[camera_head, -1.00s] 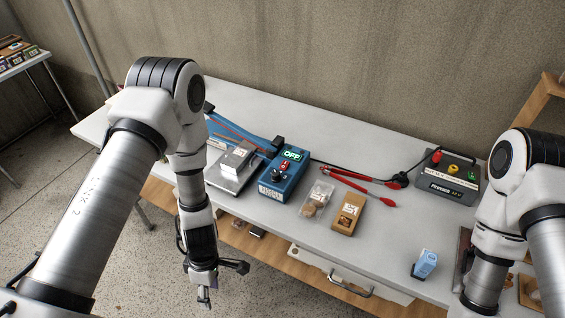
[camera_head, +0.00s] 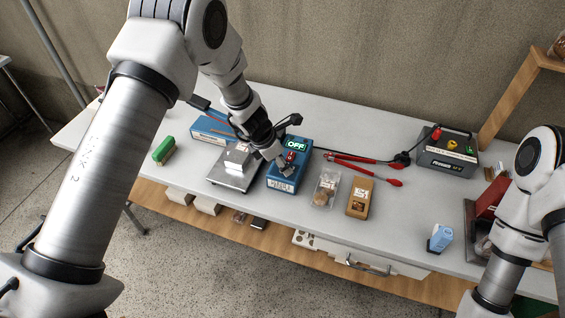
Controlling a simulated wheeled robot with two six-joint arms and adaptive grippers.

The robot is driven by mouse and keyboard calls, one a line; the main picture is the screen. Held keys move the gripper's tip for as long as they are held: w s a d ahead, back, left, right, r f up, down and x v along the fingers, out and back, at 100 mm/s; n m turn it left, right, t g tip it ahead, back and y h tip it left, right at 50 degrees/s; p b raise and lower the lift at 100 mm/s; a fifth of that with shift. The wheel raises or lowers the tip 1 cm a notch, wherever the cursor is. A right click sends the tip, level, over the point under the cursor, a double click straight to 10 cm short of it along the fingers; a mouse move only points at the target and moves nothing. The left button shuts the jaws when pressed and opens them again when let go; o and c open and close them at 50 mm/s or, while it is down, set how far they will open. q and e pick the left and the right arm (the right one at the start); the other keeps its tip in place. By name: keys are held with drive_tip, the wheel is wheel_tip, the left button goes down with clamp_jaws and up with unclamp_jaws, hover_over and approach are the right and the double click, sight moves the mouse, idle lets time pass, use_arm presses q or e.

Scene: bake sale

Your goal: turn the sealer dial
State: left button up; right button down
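The sealer's blue control box (camera_head: 281,186) stands on the table with a green lit display (camera_head: 296,145) reading OFF and a red part (camera_head: 291,157) below it. Its dial is hidden behind my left gripper. The sealer's blue arm (camera_head: 210,130) lies to the left, partly behind my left arm. My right gripper is out of view below the right edge; only its arm shows.
Red-handled leads (camera_head: 360,170) run to a battery (camera_head: 448,158). A green block (camera_head: 163,150) lies left.

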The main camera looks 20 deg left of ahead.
use_arm(q)
drive_tip(key=shift+d+f, duration=0.15)
drive_tip(key=shift+f, duration=0.15)
drive_tip(key=shift+d, duration=0.15)
clamp_jaws()
